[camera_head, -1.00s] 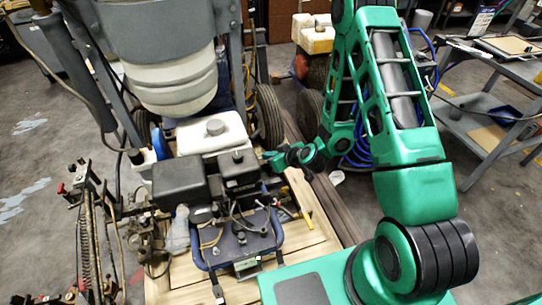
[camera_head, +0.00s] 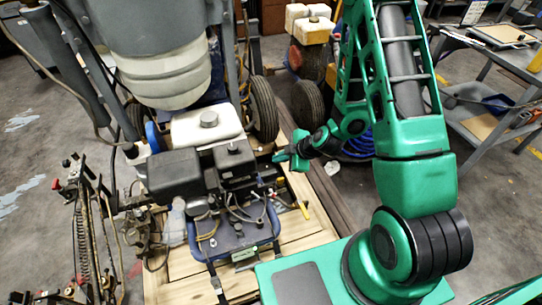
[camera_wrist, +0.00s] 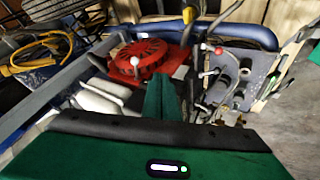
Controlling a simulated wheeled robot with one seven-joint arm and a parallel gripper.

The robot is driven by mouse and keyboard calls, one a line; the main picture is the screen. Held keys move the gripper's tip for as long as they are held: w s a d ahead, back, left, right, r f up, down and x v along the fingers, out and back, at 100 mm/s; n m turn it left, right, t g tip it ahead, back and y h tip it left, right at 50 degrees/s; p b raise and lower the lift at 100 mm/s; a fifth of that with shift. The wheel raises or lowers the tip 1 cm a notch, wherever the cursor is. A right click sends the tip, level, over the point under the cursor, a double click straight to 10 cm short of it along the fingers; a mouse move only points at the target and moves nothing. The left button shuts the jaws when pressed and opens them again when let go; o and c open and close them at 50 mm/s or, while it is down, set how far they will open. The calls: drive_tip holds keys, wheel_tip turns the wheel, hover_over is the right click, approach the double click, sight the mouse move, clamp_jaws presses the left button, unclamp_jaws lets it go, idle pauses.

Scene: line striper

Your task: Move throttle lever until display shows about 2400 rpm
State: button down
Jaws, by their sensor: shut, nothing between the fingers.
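My gripper (camera_head: 287,160) is shut and empty, in the air just right of the engine (camera_head: 190,170) in the head view. Its green fingers (camera_wrist: 162,84) rise in the middle of the wrist view, in front of a red engine cover (camera_wrist: 150,58). A lever with a white ball knob (camera_wrist: 135,61) stands by the red cover, left of the fingers. A red-knobbed lever (camera_wrist: 218,50) stands right of them. I cannot tell which is the throttle lever. A small display with a green-lit strip (camera_head: 244,252) sits at the front of the machine; its reading is too small to make out.
A blue tube frame (camera_head: 277,222) surrounds the engine front, and its bar (camera_wrist: 235,33) crosses the wrist view. Several cables and levers crowd the grey panel (camera_wrist: 236,75). The machine stands on a wooden pallet (camera_head: 310,228). A grey cart (camera_head: 490,125) stands at right.

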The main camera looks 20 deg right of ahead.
drive_tip(key=w+a+f, duration=0.3)
drive_tip(key=w+f, duration=0.3)
drive_tip(key=w, duration=0.2)
drive_tip(key=shift+w, duration=0.4)
drive_tip(key=shift+a+f, duration=0.1)
drive_tip(key=shift+a, duration=0.05)
